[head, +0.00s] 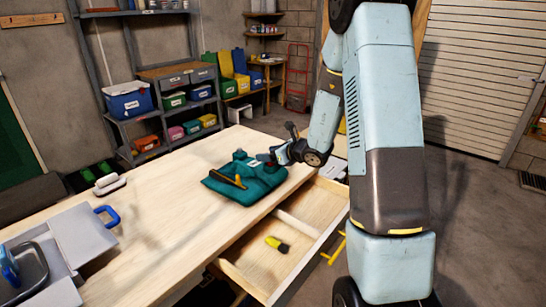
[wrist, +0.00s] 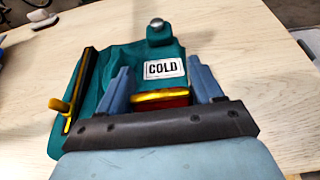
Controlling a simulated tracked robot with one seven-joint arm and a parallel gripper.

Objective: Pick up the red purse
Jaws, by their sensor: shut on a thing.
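A small red purse (wrist: 162,101) with a yellow top edge shows between the two blue fingers in the wrist view. My gripper (wrist: 159,68) is shut on it. In the head view, my gripper (head: 268,158) is low at the right side of the teal thing (head: 232,190), near the table's right edge. The purse cannot be made out in the head view. How far it is from the teal thing is unclear.
A yellow-handled black tool (wrist: 72,105) lies on the teal thing's left side. The wooden table (head: 160,215) has an open drawer (head: 315,215) holding a yellow-and-black item (head: 277,244). A white-topped brush (head: 109,183) and a grey box (head: 72,240) stand left. The table's middle is clear.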

